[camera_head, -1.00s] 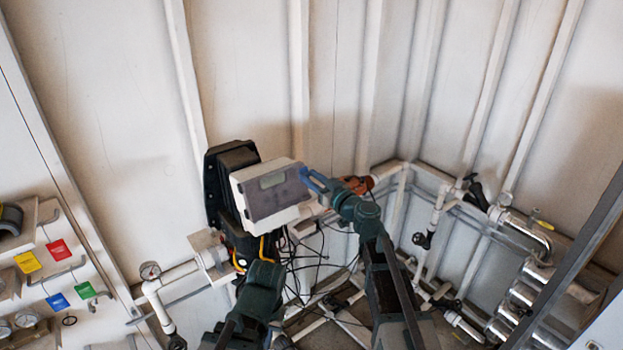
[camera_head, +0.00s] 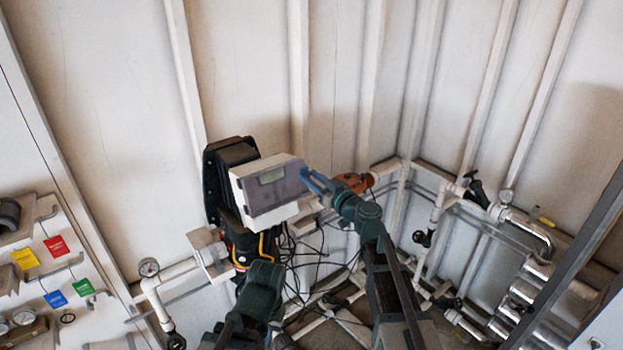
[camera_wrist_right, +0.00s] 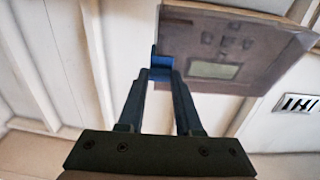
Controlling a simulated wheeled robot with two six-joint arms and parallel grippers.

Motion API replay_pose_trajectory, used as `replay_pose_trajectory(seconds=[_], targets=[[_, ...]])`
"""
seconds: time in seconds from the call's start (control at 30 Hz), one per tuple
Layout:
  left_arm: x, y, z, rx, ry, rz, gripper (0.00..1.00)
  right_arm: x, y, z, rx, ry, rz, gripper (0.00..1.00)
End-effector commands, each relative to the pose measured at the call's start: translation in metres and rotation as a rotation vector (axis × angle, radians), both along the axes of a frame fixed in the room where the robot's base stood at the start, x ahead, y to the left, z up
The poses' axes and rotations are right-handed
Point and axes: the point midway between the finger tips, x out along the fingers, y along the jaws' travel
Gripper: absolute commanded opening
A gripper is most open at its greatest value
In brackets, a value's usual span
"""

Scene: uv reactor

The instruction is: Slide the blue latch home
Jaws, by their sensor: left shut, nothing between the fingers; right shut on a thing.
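The blue latch (camera_wrist_right: 161,68) sits at the edge of the grey panel (camera_wrist_right: 235,50) of a box. In the head view the box (camera_head: 272,212) is white with a grey front and a small display. My right gripper (camera_head: 308,177) reaches the box's right edge. In the right wrist view its fingers (camera_wrist_right: 160,82) are shut on the latch, which they partly cover. In the head view the latch is hard to tell from the blue fingers. My left gripper (camera_head: 263,272) is below the box, shut and empty; its fingertips are not clearly visible.
A black housing (camera_head: 222,180) stands behind the box, with loose black cables (camera_head: 315,250) below. More pipes and valves (camera_head: 478,194) are at the right.

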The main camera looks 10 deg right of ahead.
Motion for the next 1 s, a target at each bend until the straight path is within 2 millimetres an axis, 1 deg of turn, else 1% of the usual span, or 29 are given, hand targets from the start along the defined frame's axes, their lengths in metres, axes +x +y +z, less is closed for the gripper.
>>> replay_pose_trajectory(seconds=[0.1, 0.13, 0.2, 0.3, 0.57, 0.67, 0.77, 1.0], targets=[[0.000, 0.000, 0.000, 0.000, 0.000, 0.000, 0.00, -0.002, 0.001, -0.002, -0.009, 0.000, 0.004, 0.00], [0.000, 0.000, 0.000, 0.000, 0.000, 0.000, 0.00, -0.002, 0.001, -0.002, -0.009, 0.000, 0.004, 0.37], [0.000, 0.000, -0.001, 0.000, 0.000, 0.000, 0.00, -0.002, 0.001, -0.002, -0.009, 0.001, 0.004, 0.50], [0.000, 0.000, 0.000, 0.000, 0.000, 0.000, 0.00, -0.002, 0.001, -0.001, -0.007, 0.000, 0.003, 0.64], [0.000, 0.000, 0.000, 0.000, 0.000, 0.000, 0.00, -0.002, 0.001, -0.001, -0.006, 0.000, 0.003, 0.64], [0.000, 0.000, 0.000, 0.000, 0.000, 0.000, 0.00, -0.007, -0.002, -0.001, -0.006, 0.000, 0.002, 0.64], [0.000, 0.000, 0.000, 0.000, 0.000, 0.000, 0.00, -0.019, -0.009, -0.001, -0.006, 0.000, 0.000, 0.64], [0.000, 0.000, 0.000, 0.000, 0.000, 0.000, 0.00, -0.066, -0.036, -0.001, -0.006, 0.000, -0.001, 0.64]])
